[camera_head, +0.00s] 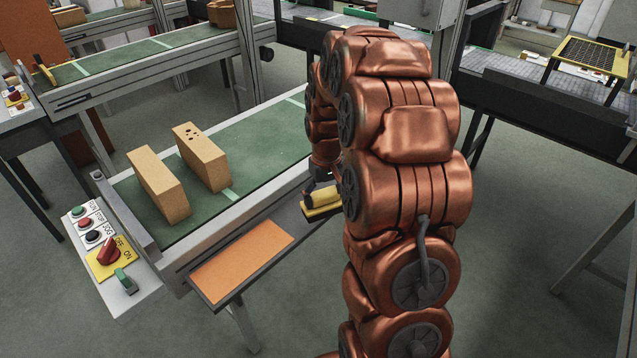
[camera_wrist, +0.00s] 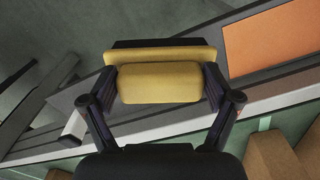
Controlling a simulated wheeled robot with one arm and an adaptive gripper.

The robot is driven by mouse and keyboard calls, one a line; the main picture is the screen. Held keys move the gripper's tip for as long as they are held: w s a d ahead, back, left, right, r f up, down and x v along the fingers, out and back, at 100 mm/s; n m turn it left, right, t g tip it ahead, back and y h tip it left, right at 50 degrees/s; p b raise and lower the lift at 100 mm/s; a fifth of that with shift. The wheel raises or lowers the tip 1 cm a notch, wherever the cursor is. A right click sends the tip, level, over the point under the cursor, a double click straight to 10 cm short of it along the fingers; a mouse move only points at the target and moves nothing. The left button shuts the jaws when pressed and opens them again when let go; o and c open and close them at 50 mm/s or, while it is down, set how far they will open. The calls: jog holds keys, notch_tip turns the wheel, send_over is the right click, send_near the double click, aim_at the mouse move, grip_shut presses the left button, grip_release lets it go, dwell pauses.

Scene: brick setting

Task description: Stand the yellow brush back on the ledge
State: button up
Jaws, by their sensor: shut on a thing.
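The yellow brush (camera_head: 321,198) is at the right end of the narrow dark ledge (camera_head: 269,256) along the front of the near conveyor. Its rounded handle is above its flat yellow board, with a dark layer along the lower edge. I cannot tell whether it touches the ledge. In the wrist view my gripper (camera_wrist: 160,84) is shut on the brush handle (camera_wrist: 158,86), one finger at each end. The ledge also shows there (camera_wrist: 200,66), running behind the brush. In the head view my copper arm hides most of the gripper.
An orange pad (camera_head: 241,268) covers the ledge's left part. Two tan bricks (camera_head: 158,186) (camera_head: 202,157) stand on the green conveyor belt (camera_head: 262,146). A control panel (camera_head: 105,258) with buttons and a red knob is at the left end. Open floor lies in front.

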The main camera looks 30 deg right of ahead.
jog(key=shift+w+d+f+p, duration=0.6)
jog(key=shift+w+d+p, duration=0.1)
jog(key=shift+w, duration=0.7)
jog(key=shift+w+d+f+p, duration=0.55)
jog(key=shift+w+p, duration=0.2)
jog(key=shift+w, duration=0.65)
jog(key=shift+w+d+f+p, duration=0.6)
jog(key=shift+w+d+p, duration=0.1)
jog(key=shift+w, duration=0.7)
jog(key=shift+w+f, duration=0.1)
jog(key=shift+f, duration=0.35)
jog(key=shift+f, duration=0.15)
jog(key=o, duration=1)
jog(key=shift+c, duration=0.2)
